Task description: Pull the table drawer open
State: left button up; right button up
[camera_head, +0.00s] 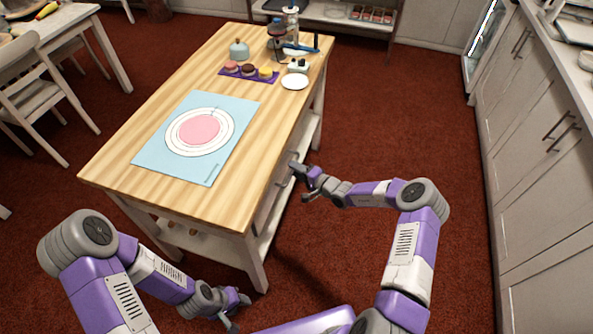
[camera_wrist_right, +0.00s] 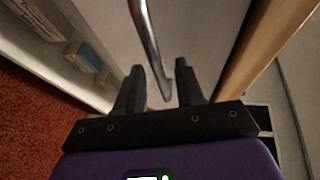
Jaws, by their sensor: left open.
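The table (camera_head: 165,88) has a wooden top and white legs. Its drawer front is on the right long side, under the top, mostly hidden by the edge and my gripper. In the right wrist view, a shiny metal bar handle (camera_wrist_right: 147,38) stands in front of the pale drawer front (camera_wrist_right: 190,35). My right gripper (camera_head: 297,182) is at that side of the table. In the right wrist view, its fingers (camera_wrist_right: 160,85) are apart, with the handle's near end between them, not clamped. My left gripper (camera_head: 239,308) is open and empty, low in front of the table.
A blue mat (camera_head: 152,160) with a pink disc, a purple tray (camera_head: 225,74) of small cakes and a white plate (camera_head: 295,82) rest on the tabletop. A white lower shelf (camera_head: 195,243) is under it. Grey cabinets (camera_head: 535,150) line the right; red floor lies between.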

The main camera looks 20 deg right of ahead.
grip_shut()
jog(key=shift+d, duration=0.1)
jog(key=s+d, duration=0.8)
jog(key=d, duration=0.4)
jog(key=s+d, duration=0.8)
jog(key=d, duration=0.3)
jog(key=shift+s+d, duration=0.15)
jog(key=shift+d, duration=0.25)
jog(key=shift+o, duration=0.3)
grip_release()
